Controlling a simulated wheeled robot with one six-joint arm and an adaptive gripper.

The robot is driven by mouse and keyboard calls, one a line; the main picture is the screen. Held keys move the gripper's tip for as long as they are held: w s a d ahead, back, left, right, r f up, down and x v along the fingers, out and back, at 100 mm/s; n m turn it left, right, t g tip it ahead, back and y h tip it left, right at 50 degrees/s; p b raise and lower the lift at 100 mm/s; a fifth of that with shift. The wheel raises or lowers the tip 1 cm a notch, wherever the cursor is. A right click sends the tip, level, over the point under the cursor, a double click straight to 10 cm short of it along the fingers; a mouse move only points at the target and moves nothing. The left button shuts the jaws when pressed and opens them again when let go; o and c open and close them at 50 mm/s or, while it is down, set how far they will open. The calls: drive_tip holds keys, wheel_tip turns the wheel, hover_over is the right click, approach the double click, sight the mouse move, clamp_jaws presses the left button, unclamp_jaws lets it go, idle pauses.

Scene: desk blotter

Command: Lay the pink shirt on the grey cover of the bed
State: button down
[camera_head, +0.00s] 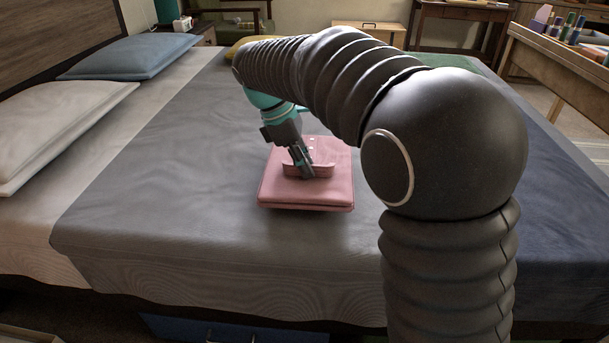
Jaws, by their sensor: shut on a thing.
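The folded pink shirt (322,196) is over the middle of the bed. My gripper (306,174) is above it, tilted down, and shut on the shirt near its collar. The grey cover (180,190) spreads flat across the bed under and around the shirt. A soft shadow shows below the shirt's front edge; I cannot tell whether the shirt touches the cover or hangs just above it. My arm hides part of the cover to the right of the shirt.
A white pillow (55,125) and a blue pillow (130,55) lie at the left, by the headboard (60,35). A dark blue cover (555,215) lies at the right. A wooden table (560,60) with small items stands at the far right. The grey cover left of the shirt is clear.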

drive_tip(key=shift+f, duration=1.45)
drive_tip(key=c, duration=1.2)
unclamp_jaws()
drive_tip(key=shift+f, duration=0.1)
drive_tip(key=p+v, duration=0.2)
drive_tip(key=v, duration=1)
